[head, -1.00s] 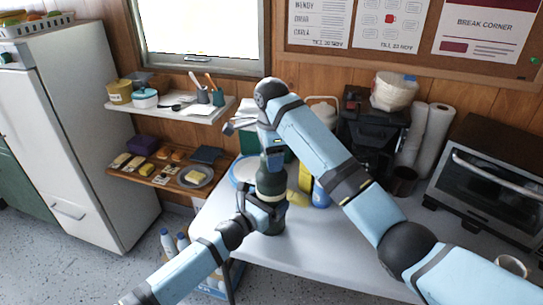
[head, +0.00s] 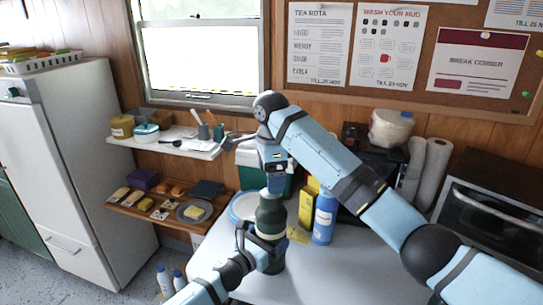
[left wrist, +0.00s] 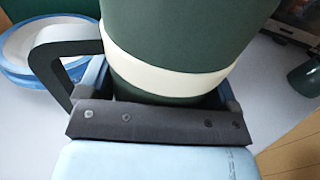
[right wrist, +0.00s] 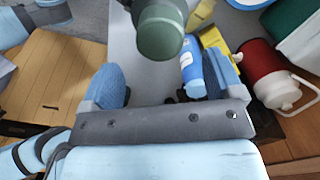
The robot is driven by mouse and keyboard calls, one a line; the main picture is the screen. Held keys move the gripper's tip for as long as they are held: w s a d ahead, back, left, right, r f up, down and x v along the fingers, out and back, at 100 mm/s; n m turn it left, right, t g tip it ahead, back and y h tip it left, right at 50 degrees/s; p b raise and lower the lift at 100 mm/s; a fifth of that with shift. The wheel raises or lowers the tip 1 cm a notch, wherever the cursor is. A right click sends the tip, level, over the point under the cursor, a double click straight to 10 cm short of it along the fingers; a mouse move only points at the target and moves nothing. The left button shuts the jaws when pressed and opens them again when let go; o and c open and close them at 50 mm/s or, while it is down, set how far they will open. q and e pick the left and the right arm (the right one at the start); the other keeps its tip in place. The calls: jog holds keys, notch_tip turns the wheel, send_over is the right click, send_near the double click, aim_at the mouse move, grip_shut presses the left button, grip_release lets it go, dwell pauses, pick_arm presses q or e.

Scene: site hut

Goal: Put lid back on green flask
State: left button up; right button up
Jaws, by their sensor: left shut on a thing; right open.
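The dark green flask (head: 270,218) stands upright on the table with a cream band around it. My left gripper (head: 261,242) is shut on it near the band; the left wrist view shows the green body (left wrist: 175,22) and a dark handle at its left. My right gripper (head: 272,188) is open and points down just above the flask's top. In the right wrist view a rounded green end (right wrist: 160,36) lies ahead of the open fingers (right wrist: 163,82), with nothing held between them. This end looks like the lid seated on the flask, but its seam does not show.
A blue bottle (head: 325,218) and a yellow box (head: 307,203) stand to the right of the flask. Blue-rimmed plates (left wrist: 20,65) are close on its left. A red jug (right wrist: 262,68) shows in the right wrist view.

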notch_tip(320, 180, up, 6)
jog(key=shift+r, duration=0.15)
pick_arm(q)
jog(key=o, duration=1.5)
jog(key=v, duration=1.3)
jog(key=shift+s+a+p, duration=0.25)
jog(key=shift+s+p, duration=0.05)
pick_arm(e)
jog(key=shift+r, duration=0.25)
pick_arm(q)
jog(key=shift+f, duration=0.1)
